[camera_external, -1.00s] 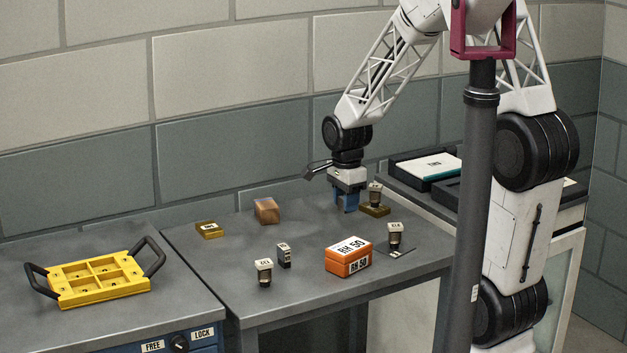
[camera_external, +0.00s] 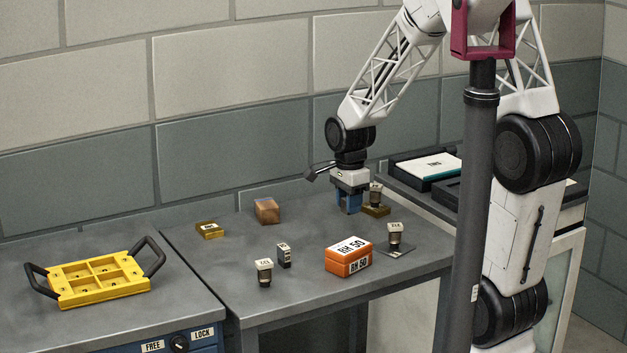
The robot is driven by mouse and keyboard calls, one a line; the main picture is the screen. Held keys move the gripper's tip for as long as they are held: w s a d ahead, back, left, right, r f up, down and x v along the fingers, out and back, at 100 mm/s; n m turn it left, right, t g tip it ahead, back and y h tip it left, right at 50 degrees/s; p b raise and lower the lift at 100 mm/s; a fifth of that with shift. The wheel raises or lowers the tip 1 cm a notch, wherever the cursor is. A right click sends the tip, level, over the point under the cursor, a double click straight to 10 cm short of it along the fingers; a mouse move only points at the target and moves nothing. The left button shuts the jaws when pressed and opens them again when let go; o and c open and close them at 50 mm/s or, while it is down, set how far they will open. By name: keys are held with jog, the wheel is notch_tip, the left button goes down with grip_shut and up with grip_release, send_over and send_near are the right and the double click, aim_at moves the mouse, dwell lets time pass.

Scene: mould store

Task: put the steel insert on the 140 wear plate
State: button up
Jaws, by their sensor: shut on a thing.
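My gripper (camera_external: 347,203) has blue fingers and points down at the back right of the middle table. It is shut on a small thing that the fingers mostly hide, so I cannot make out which. Just right of it, a dark, round-bodied piece with a pale label (camera_external: 376,192) stands upright on a brass plate (camera_external: 378,212). A similar piece (camera_external: 395,233) stands on a thin dark plate (camera_external: 398,251) at the right. Another (camera_external: 264,273) stands at the front left. A labelled brass block (camera_external: 209,231) lies at the left back. I cannot read which plate is marked 140.
A yellow handled tray (camera_external: 97,292) lies on the left bench. The table's middle is clear.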

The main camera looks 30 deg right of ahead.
jog(key=shift+w+a, duration=0.2)
jog(key=shift+a, duration=0.55)
jog(key=a, duration=0.3)
jog(key=w+a, duration=0.1)
jog(key=a, duration=0.3)
jog(key=a+r, duration=0.1)
jog(key=a, duration=0.2)
jog(key=shift+w+a, duration=0.25)
jog(key=shift+w, duration=0.05)
jog(key=a, duration=1)
jog(key=shift+s+a+r, duration=0.25)
jog(key=shift+a+r, duration=0.1)
jog(key=shift+r, duration=0.05)
jog(key=shift+s+a, duration=0.1)
jog(key=shift+a, duration=0.55)
send_over(209, 227)
jog(key=shift+f, duration=0.7)
